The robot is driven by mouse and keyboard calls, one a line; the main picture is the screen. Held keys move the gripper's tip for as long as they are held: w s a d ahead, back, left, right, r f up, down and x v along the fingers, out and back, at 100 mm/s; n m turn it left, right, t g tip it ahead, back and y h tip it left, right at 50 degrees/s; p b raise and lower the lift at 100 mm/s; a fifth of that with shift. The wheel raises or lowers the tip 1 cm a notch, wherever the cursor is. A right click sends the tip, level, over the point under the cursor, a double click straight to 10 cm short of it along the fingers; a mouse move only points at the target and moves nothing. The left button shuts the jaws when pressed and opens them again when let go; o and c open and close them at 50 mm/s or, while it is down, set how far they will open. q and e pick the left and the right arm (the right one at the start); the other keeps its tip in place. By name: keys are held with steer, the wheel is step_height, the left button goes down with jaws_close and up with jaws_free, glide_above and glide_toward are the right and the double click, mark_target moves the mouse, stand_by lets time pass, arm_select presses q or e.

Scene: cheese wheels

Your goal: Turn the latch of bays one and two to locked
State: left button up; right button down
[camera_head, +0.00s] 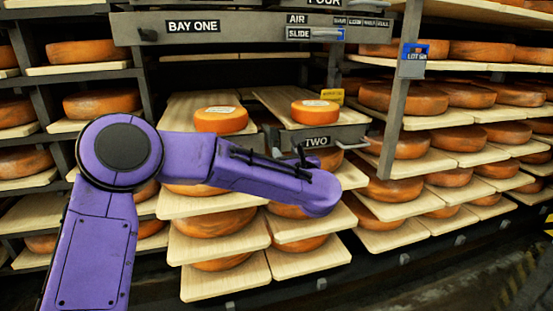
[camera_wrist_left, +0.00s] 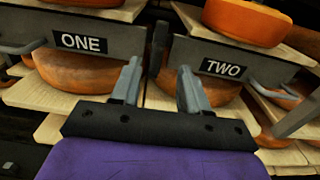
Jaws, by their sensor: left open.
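In the left wrist view the ONE plate (camera_wrist_left: 83,41) is at left and the TWO plate (camera_wrist_left: 224,68) at right, each on a grey front rail. A dark upright piece (camera_wrist_left: 157,46) stands between the rails; I cannot tell if it is a latch or a post. My left gripper (camera_wrist_left: 160,68) is open, its fingers on either side of this piece in the picture, with nothing visibly held. In the head view my left gripper (camera_head: 289,156) is in front of the TWO plate (camera_head: 317,142), its own arm hiding the ONE plate. The latch positions cannot be read. My right gripper is not in view.
Orange cheese wheels (camera_head: 220,119) rest on pale boards (camera_head: 270,97) on both sides. A bar handle (camera_head: 352,145) sticks out right of TWO. The BAY ONE beam (camera_head: 235,27) crosses above, and a grey post (camera_head: 396,100) stands to the right. Floor (camera_head: 440,295) shows at lower right.

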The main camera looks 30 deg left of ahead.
mark_target(277, 142)
arm_select(q)
steer(key=b+x, duration=0.1)
steer(key=x, duration=0.8)
steer(key=shift+w+a, duration=0.2)
steer(key=shift+w, duration=0.05)
jaws_close()
